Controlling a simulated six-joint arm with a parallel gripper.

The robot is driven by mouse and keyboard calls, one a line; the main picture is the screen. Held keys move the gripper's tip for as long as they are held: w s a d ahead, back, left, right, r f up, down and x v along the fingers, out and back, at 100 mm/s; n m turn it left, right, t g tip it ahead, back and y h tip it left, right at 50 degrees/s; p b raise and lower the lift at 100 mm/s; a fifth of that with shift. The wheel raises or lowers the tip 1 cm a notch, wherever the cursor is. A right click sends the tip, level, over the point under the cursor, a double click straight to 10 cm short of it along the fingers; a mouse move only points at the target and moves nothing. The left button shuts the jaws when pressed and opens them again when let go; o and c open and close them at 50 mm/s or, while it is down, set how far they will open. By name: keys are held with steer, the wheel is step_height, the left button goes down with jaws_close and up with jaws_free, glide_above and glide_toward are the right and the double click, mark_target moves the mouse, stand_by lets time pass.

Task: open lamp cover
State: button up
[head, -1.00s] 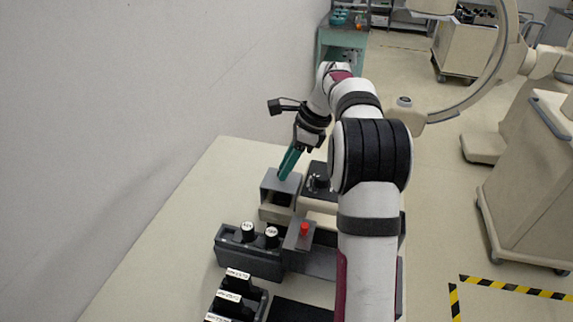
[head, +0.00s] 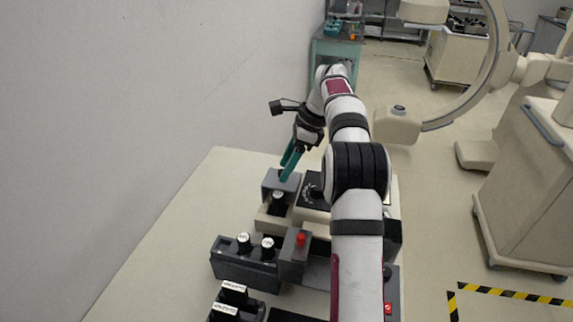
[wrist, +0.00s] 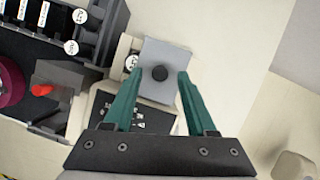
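The lamp cover (head: 268,182) is a grey piece on the beige housing (head: 268,221); the wrist view shows its flat grey top (wrist: 165,55) with a round black knob (wrist: 159,73). My gripper (wrist: 159,76) is open, its two green fingers spread on either side of the knob with gaps visible. In the head view my gripper (head: 287,177) comes down over the cover. A black vial with a white top (head: 278,196) shows in the housing beside the cover, and its labelled cap also appears at the cover's left edge in the wrist view (wrist: 131,62).
A dark rack (head: 246,268) with two white-capped vials stands nearer, beside a grey block with a red button (head: 300,238). A black dial panel (wrist: 127,115) adjoins the housing. The bench top (head: 170,240) is clear on the left, towards the wall.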

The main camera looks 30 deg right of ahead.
steer(key=v, duration=0.7)
steer(key=shift+r, duration=0.25)
